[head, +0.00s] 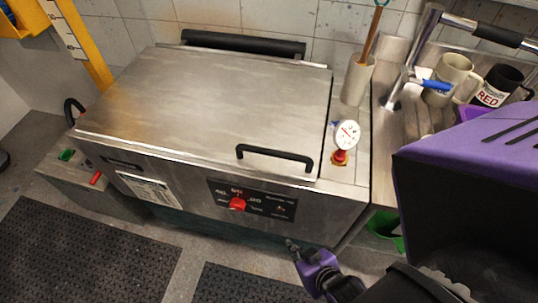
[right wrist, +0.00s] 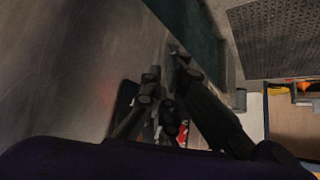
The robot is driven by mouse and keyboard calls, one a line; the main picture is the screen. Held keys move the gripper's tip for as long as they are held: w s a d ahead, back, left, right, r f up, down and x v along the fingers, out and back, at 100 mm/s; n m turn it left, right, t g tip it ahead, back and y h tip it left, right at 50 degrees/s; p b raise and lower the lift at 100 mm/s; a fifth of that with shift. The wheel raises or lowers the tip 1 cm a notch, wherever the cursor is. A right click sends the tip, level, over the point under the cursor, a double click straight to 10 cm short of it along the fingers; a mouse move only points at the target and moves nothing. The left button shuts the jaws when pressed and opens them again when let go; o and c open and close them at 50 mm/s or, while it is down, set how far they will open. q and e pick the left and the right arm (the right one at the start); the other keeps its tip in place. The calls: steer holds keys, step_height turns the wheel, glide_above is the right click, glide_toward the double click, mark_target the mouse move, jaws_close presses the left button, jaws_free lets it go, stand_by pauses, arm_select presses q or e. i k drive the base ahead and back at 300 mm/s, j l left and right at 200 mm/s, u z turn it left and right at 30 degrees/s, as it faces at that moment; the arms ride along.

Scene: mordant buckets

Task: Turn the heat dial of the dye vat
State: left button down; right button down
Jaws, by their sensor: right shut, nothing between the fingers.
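The dye vat (head: 205,100) is a steel box with its flat lid closed. Its red heat dial (head: 238,204) sits on a black panel (head: 275,205) with white markings on the front face. My right gripper (head: 291,245) is below and to the right of the panel in the head view, apart from the dial. Its black fingers (right wrist: 165,80) are shut and empty beside a steel surface in the right wrist view. A small red patch (right wrist: 183,133) shows behind the fingers; I cannot tell what it is. My left gripper is in neither view.
A black lid handle (head: 275,155) and a gauge with a red base (head: 346,136) are on top. A sink counter with a white mug (head: 452,75) and black mug (head: 503,84) stands right. A green bucket (head: 384,230) is below. Dark mats (head: 75,255) cover the floor.

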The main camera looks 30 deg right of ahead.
mark_target(236, 204)
steer(key=i+l+z, duration=0.1)
steer(key=l+z, duration=0.15)
steer(key=z, duration=0.2)
steer(key=k+l+z, duration=0.1)
steer(key=z, duration=0.25)
steer(key=k+l+z, duration=0.1)
steer(key=z, duration=0.25)
steer(key=k+l+z, duration=0.1)
steer(key=z, duration=0.25)
steer(key=k+l+z, duration=0.15)
steer(key=l, duration=0.2)
steer(key=l+z, duration=0.1)
steer(key=l, duration=0.25)
steer(key=k+l+z, duration=0.15)
steer(key=l, duration=0.25)
steer(key=k+l+z, duration=0.25)
steer(key=k+j+z, duration=0.25)
steer(key=k+j, duration=0.2)
